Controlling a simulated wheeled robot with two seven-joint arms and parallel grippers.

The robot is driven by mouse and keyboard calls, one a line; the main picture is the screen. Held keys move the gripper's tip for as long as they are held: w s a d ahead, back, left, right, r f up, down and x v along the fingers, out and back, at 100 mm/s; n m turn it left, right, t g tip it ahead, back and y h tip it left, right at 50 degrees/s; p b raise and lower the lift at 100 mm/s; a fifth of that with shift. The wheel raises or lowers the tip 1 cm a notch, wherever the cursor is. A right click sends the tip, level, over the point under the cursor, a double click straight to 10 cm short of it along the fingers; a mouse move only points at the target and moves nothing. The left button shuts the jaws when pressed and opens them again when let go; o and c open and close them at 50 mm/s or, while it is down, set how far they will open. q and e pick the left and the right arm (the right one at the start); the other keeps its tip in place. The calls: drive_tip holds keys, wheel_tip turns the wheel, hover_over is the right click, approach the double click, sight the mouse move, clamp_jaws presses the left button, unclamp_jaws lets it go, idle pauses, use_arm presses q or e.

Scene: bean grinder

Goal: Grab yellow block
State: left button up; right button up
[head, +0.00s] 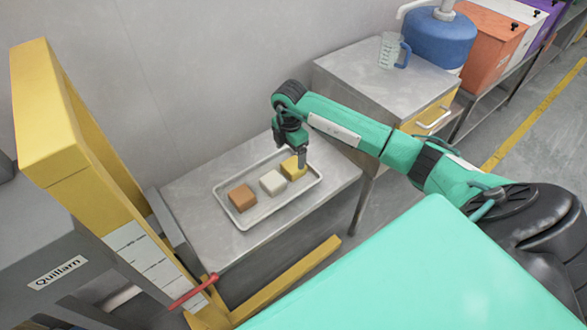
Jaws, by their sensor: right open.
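The yellow block (291,169) sits at the right end of a shallow metal tray (246,223) on a grey metal table. A white block (272,182) lies beside it in the middle, and an orange-brown block (242,198) is at the left end. My right gripper (296,158) points down at the yellow block with its jaws open. Its fingers hide part of the block, and I cannot tell whether they touch it. My left gripper is not in view.
A yellow frame with a red lever (194,292) stands at the left. Orange and other coloured bins (493,45) stand further right. The table's front is bare.

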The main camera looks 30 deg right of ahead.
sight(292, 165)
drive_tip(key=f, duration=0.7)
drive_tip(key=shift+s+d+f, duration=0.1)
drive_tip(key=shift+d+f, duration=0.1)
drive_tip(key=c, duration=1.2)
